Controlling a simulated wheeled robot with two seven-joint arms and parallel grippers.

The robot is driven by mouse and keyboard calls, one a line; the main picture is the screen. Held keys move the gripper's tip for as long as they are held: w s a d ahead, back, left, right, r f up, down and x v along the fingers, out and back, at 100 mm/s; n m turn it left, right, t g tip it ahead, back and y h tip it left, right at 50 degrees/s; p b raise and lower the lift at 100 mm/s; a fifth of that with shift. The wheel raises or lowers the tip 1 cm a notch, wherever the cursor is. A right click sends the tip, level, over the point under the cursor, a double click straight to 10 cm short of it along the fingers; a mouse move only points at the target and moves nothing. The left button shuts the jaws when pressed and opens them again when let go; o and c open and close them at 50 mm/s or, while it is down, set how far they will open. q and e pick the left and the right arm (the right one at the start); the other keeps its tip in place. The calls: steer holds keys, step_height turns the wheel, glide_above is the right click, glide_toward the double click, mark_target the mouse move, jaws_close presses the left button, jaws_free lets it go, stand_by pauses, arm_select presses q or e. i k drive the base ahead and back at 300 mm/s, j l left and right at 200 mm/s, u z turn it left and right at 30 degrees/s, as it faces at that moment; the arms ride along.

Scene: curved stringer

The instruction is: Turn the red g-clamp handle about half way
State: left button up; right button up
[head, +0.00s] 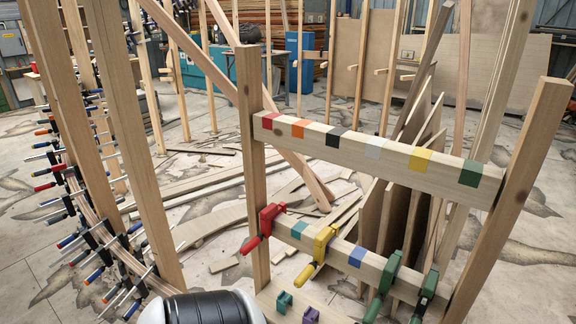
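The red g-clamp (268,219) sits on the left end of the lower wooden rail (337,244), close to the left post of the frame. Its red handle (251,244) hangs out at the near side, tilted down to the left. Nothing touches the handle in this view. Neither of my grippers shows. A black and white rounded part of my own body fills the bottom edge, left of the frame.
A yellow clamp (322,245) and two green clamps (385,285) sit further right on the lower rail. The upper rail (340,140) carries coloured patches. A teal piece (284,301) and a purple piece (311,314) sit below. Many clamps line a curved stringer (105,228) at left.

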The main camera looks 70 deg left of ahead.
mark_target(252, 244)
steer(key=u, duration=2.5)
steer(key=i+j+z, duration=0.15)
steer(key=j, duration=0.25)
steer(key=i+j+z, duration=0.15)
steer(key=j, duration=0.25)
steer(key=i+j+z, duration=0.15)
steer(key=j, duration=0.3)
steer(key=j+z, duration=0.15)
steer(key=j, duration=0.25)
